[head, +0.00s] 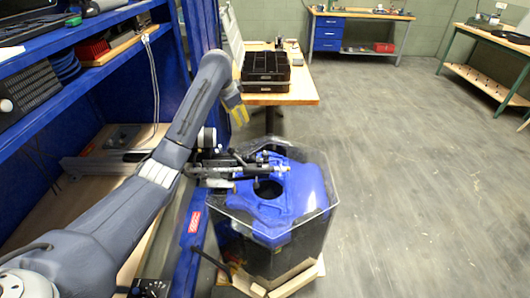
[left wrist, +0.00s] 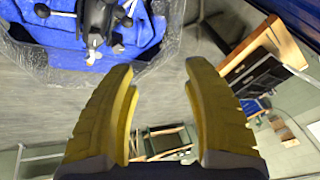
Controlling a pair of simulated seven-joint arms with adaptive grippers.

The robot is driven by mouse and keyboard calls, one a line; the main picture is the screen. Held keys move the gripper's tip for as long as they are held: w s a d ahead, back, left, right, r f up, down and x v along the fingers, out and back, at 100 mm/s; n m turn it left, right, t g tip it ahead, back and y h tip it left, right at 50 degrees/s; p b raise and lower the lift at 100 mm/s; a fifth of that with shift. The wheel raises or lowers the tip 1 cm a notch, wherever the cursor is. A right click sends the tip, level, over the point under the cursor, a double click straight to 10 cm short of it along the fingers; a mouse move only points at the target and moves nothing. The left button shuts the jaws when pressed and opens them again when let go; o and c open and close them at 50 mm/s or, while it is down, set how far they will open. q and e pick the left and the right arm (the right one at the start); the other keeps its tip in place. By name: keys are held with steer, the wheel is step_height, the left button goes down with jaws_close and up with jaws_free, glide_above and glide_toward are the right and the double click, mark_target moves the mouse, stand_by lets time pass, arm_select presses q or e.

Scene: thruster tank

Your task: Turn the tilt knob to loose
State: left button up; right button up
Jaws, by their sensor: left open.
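The black thruster mount (head: 222,172) sits at the left rim of the clear tank (head: 322,215), with several rods and small knobs on it. In the left wrist view the mount (left wrist: 97,18) is at the top, upside down, with a round-ended handle (left wrist: 42,10) and a metallic knob (left wrist: 91,42). I cannot tell which of these is the tilt knob. My left gripper (head: 238,108) is behind and above the mount, clear of it. Its yellow fingers are spread and empty in the left wrist view (left wrist: 158,70). My right gripper is not in view.
The tank holds a blue cover (head: 290,190) with a dark round hole. A wooden table (head: 300,92) with black trays (head: 265,72) stands behind. Blue shelving (head: 95,100) closes off the left. The grey floor (head: 420,150) at the right is clear.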

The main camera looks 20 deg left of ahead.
arm_select(q)
steer(key=s+d+f+g+h, duration=0.1)
steer(key=s+d+f+h, duration=0.1)
steer(key=d, duration=0.4)
steer(key=n, duration=0.2)
glide_toward(265, 153)
steer(key=x, duration=0.9)
steer(key=shift+w+f, duration=0.1)
steer(key=shift+w, duration=0.1)
jaws_close()
steer(key=shift+d, duration=0.1)
